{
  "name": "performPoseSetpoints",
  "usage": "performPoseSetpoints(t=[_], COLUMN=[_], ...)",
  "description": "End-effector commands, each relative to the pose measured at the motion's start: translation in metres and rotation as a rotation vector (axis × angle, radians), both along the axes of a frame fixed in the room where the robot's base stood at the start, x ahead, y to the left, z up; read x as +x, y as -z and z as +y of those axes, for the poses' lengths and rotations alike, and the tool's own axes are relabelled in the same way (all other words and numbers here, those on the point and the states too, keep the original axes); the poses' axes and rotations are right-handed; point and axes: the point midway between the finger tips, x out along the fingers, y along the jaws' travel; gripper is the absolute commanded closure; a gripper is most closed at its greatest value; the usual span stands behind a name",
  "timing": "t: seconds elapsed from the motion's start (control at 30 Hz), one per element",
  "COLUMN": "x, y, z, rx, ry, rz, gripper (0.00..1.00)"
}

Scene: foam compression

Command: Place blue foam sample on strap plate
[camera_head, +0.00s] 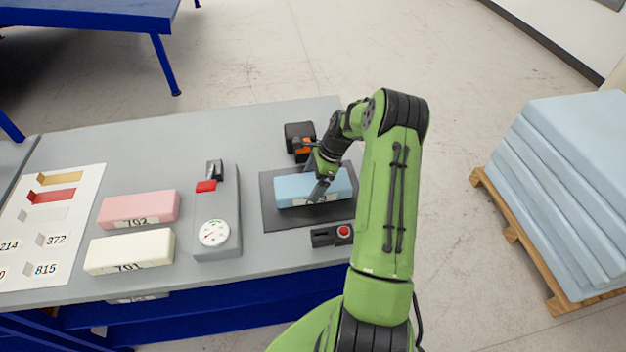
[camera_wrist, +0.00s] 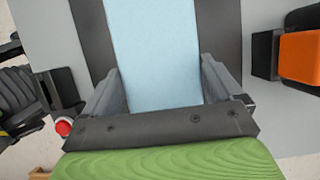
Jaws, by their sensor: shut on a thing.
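The blue foam sample (camera_head: 285,190) is a light blue block with a label on its front side. It sits on or just over the dark strap plate (camera_head: 271,219) on the right part of the table; I cannot tell if it touches. My gripper (camera_head: 321,190) comes down over the block and is shut on it, one finger showing on the near side. In the wrist view the blue foam sample (camera_wrist: 155,50) lies between the two fingers of my gripper (camera_wrist: 160,85), with the dark strap plate (camera_wrist: 222,30) beyond both its sides.
A black device with an orange part (camera_head: 302,144) stands behind the plate. A small box with a red button (camera_head: 343,231) stands in front. A gauge (camera_head: 214,233), a pink block (camera_head: 138,208) and a cream block (camera_head: 128,250) lie to the left. Stacked blue foam sheets (camera_head: 560,190) stand right.

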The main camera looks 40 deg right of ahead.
Motion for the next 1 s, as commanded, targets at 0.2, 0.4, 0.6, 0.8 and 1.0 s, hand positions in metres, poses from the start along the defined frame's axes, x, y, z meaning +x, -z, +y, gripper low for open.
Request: performPoseSetpoints(t=[0.2,0.4,0.6,0.8,1.0], x=[0.000,0.000,0.000,-0.008,-0.016], y=[0.000,0.001,-0.007,-0.053,-0.097], z=[0.000,0.000,-0.003,-0.021,-0.036], rx=[-0.001,-0.001,-0.002,-0.005,-0.003], ry=[0.000,0.000,0.001,0.003,0.001], rz=[-0.002,-0.002,-0.002,-0.006,-0.004], gripper=[0.36,0.00,0.00,0.00,0.00])
